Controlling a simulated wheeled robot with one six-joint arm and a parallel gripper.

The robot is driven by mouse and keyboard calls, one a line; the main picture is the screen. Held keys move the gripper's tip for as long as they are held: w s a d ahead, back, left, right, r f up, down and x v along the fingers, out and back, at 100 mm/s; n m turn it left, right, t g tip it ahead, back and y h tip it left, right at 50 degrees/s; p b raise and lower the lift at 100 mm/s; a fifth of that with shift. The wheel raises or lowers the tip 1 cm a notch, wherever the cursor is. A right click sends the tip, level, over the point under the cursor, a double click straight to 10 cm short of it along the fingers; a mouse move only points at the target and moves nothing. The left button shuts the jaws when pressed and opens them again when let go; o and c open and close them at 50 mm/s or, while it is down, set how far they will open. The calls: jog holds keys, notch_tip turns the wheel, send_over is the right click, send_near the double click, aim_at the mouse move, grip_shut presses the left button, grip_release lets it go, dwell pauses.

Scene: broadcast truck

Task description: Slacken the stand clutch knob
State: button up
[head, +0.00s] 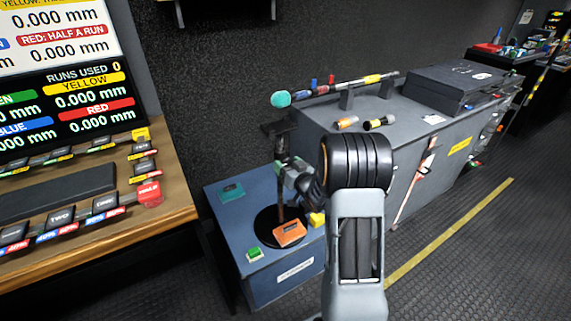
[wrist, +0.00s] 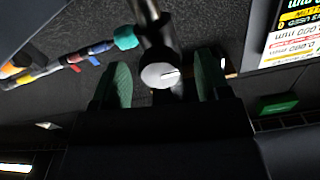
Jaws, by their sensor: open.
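The stand clutch knob (wrist: 160,75) shows in the wrist view as a round, pale grey face with a white line on it. It sits on a dark upright post, the stand (head: 281,148), which rises from a round black base on a blue box. My gripper (wrist: 163,72) is open, with one green finger on each side of the knob in the picture. I cannot tell whether the fingers touch it. In the head view my gripper (head: 291,172) is beside the post, and the knob is hidden or too small to make out.
The blue box (head: 228,222) carries an orange device (head: 289,233) and a green button (head: 254,253). A pole with a teal tip (head: 281,99) lies over the grey cabinet (head: 420,135) behind. A wooden desk (head: 120,229) with screens stands at left. Floor is free at right.

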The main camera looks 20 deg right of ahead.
jog(key=shift+w, duration=0.6)
